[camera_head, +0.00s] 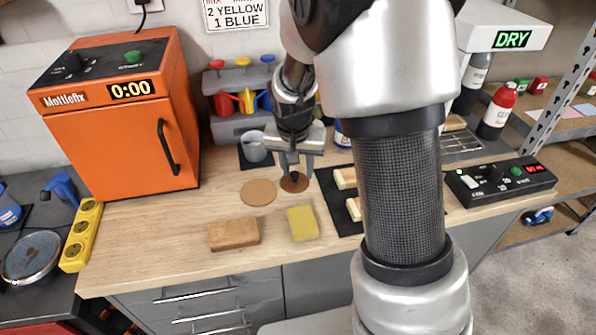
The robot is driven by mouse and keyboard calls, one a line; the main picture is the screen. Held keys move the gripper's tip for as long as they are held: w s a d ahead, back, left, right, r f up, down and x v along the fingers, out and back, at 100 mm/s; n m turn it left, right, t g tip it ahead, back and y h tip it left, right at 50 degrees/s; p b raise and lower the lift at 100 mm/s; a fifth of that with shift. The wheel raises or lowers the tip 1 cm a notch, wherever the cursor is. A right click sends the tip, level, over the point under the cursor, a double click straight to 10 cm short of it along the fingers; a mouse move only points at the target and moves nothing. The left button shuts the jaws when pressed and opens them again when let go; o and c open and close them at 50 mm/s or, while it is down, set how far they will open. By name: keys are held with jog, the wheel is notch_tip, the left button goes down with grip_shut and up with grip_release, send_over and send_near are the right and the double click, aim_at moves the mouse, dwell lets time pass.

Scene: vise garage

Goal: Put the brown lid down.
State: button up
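The brown lid (294,185) is a small round disc with a dark knob on top. It is at the middle of the wooden workbench, just right of a lighter tan disc (258,192). My gripper (297,173) points straight down over the lid. Its two fingers stand apart, one on each side of the knob, with a visible gap between them. The fingertips come close to the lid, and I cannot tell whether they touch it. The lid looks flat and level at the bench top.
A brown block (234,234) and a yellow sponge (302,223) lie in front. A grey mug (254,146) stands behind. A black mat (343,201) with pale pieces is to the right. An orange oven (118,120) stands left. A black control box (500,180) is far right.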

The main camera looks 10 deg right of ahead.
jog(key=s+r+n+t+y+p, duration=0.1)
jog(key=s+r, duration=0.5)
jog(key=r, duration=0.3)
jog(key=s+r+n, duration=0.1)
jog(key=s+r, duration=0.5)
jog(key=r, duration=0.4)
jog(key=s+r+n+t, duration=0.1)
jog(key=s+r+n, duration=0.1)
jog(key=s, duration=1)
jog(key=shift+d+t, duration=0.25)
jog(key=shift+t, duration=0.15)
notch_tip(320, 180, up, 10)
jog(key=p, duration=0.9)
jog(key=shift+p, duration=0.4)
